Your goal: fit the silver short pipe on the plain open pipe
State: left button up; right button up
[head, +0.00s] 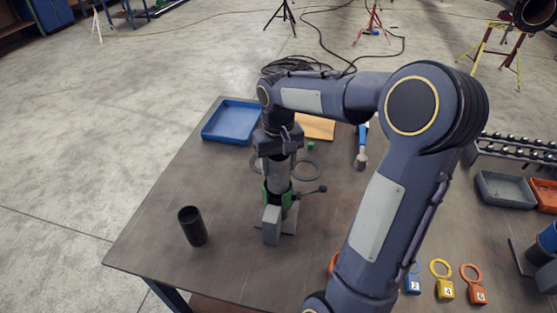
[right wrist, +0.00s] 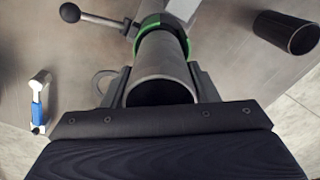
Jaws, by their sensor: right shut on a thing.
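My right gripper (head: 279,150) points down over the table and is shut on a silver pipe (head: 279,178). In the right wrist view the jaws (right wrist: 160,88) lie on both sides of the silver pipe (right wrist: 160,60), and its open dark end faces the camera. The pipe stands upright, with its lower end at the green collar (head: 266,190) of a grey vise (head: 271,225). I cannot tell a separate plain open pipe or a joint between two pipes. My left gripper is not in view.
A black tube (head: 192,226) stands left of the vise. A blue tray (head: 232,121), a wooden board (head: 316,127) and a blue-handled tool (head: 362,145) lie behind. The vise handle (head: 312,191) sticks out right. Numbered tags (head: 444,289) lie at the front right. The table's left front is clear.

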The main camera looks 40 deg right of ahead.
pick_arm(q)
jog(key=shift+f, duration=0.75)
pick_arm(e)
jog(key=o, duration=1.3)
jog(key=shift+f, duration=0.8)
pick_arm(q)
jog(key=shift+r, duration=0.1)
pick_arm(e)
jog(key=shift+r+p, duration=0.65)
notch_tip(320, 180, up, 7)
jog(key=p, duration=0.6)
jog(key=shift+a, duration=0.1)
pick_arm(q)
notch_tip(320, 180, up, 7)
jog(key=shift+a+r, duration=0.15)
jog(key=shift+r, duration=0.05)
pick_arm(e)
notch_tip(320, 180, up, 10)
jog(key=shift+r, duration=0.15)
